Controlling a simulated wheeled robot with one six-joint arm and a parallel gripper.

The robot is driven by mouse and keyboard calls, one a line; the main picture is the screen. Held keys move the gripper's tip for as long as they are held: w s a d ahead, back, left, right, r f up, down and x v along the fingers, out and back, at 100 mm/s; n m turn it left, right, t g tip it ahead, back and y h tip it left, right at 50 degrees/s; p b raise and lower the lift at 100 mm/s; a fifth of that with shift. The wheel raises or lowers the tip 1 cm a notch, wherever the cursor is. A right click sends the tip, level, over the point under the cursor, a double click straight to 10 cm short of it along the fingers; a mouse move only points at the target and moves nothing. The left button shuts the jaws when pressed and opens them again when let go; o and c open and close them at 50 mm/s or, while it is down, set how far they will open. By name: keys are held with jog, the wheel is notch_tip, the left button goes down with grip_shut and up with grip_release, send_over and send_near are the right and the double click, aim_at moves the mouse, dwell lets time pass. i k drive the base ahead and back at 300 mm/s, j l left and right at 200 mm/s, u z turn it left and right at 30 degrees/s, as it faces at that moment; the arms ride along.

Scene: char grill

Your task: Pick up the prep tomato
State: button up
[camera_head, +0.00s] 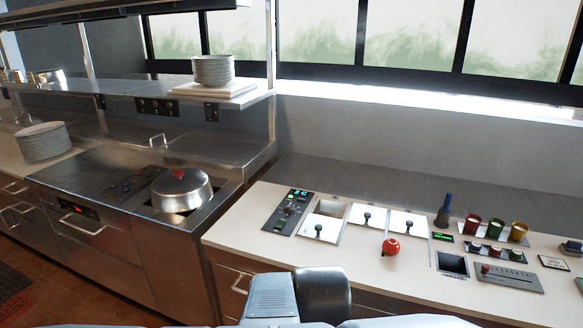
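A small round red-orange thing that looks like the prep tomato (391,246) rests on the pale counter (330,262), just in front of the metal bin lids. A small dark mark shows at its lower left. Nothing covers it. Grey and black parts of my own arm show at the bottom middle of the head view, nearer to me than the tomato. My gripper's fingers do not show.
Lidded bins (367,219) and a control panel (290,212) lie behind and left of the tomato. A dark square inset (453,264), coloured cups (496,229) and a slider panel (507,277) are to its right. A domed lid (181,190) sits on the stove at left.

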aim_at(391, 247)
jog(key=i+z, duration=0.45)
jog(key=i+j+z, duration=0.1)
jog(key=i+z, duration=0.35)
